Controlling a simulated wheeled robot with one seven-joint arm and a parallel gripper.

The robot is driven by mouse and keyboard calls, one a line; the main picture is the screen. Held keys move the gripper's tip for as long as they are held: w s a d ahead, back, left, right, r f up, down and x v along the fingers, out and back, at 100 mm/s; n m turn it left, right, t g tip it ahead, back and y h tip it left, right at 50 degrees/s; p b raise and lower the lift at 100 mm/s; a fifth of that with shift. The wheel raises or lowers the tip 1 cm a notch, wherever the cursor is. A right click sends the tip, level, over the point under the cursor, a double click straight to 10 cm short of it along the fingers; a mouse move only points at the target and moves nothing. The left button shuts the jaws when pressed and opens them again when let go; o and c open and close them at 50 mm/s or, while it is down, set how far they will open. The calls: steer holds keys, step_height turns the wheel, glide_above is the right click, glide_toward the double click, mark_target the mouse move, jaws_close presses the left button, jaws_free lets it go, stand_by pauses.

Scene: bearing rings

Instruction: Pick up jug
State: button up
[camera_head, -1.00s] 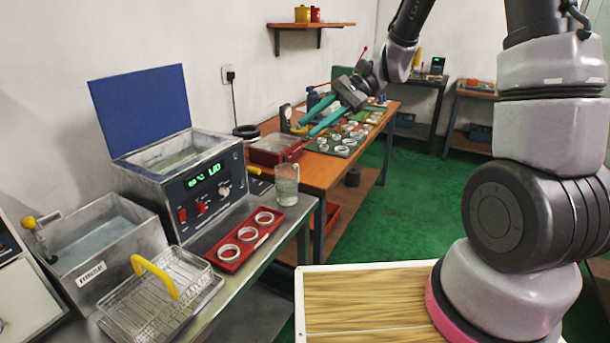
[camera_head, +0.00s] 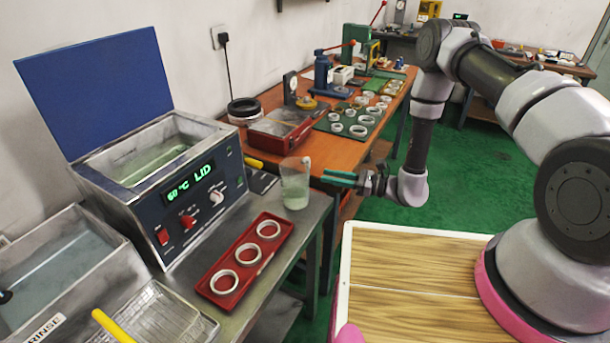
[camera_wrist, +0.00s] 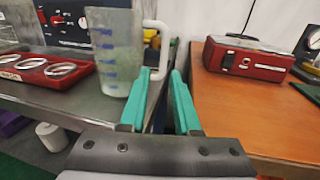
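The jug (camera_head: 295,186) is a clear, upright beaker with pale green liquid, near the right edge of the grey metal bench. In the wrist view the jug (camera_wrist: 114,58) shows blue graduation marks, and its white handle (camera_wrist: 164,38) faces right. My gripper (camera_head: 324,176) has teal fingers and is just right of the jug, pointing at it. In the wrist view my gripper (camera_wrist: 160,72) is open, with the lower handle seen between and beyond the fingertips. I cannot tell whether the fingers straddle the handle. Nothing is held.
A red tray (camera_head: 213,275) with three rings lies left of the jug. The heated bath (camera_head: 150,205) with its raised blue lid stands behind. A red box (camera_head: 262,140) sits on the orange bench (camera_head: 330,160). A wood-topped surface (camera_head: 400,290) is in front.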

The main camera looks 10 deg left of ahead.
mark_target(298, 171)
steer(key=a, duration=0.3)
steer(key=w+a, duration=0.1)
steer(key=a, duration=0.3)
steer(key=w+a, duration=0.1)
steer(key=a, duration=0.2)
steer(key=shift+a+f, duration=0.3)
jaws_close()
stand_by(1.0)
